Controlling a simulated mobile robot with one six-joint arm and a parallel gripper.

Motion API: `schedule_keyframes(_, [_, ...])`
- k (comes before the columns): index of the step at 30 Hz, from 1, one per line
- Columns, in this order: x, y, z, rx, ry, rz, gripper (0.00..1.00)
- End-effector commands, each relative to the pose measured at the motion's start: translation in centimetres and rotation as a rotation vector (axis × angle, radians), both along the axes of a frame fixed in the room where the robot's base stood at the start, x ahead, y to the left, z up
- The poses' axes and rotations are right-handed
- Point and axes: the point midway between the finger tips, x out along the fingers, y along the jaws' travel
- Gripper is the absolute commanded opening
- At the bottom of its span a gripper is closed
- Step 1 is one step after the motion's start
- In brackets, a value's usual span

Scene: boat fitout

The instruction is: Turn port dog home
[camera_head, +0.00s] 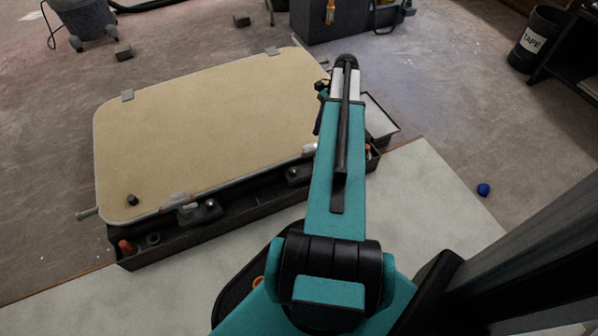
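A beige hatch panel (215,120) with a grey rim lies over a shallow dark tray (240,214). Two dark blocks sit along its near edge, a left block (207,210) and a right block (298,174). A pale clip (178,199) is beside the left block, and another pale fitting (310,149) is on the rim near my arm. I cannot tell which fitting is the port dog or how far it is turned. My teal arm reaches past the panel's right side. Only small dark parts at my wrist (321,92) show; my fingers are mostly hidden and their opening is unclear.
An orange-ended part (127,247) lies in the tray's left end. A grey bar end (88,212) sticks out left. A small pale-topped box (376,118) stands right of my arm.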

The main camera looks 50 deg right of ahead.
Motion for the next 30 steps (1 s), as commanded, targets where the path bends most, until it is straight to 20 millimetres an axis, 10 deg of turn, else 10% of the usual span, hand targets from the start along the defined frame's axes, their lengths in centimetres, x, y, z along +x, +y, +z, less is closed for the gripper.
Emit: schedule_keyframes(30, [-0.3, 5.1, -10.8, 0.001, 0.0, 0.0, 0.39])
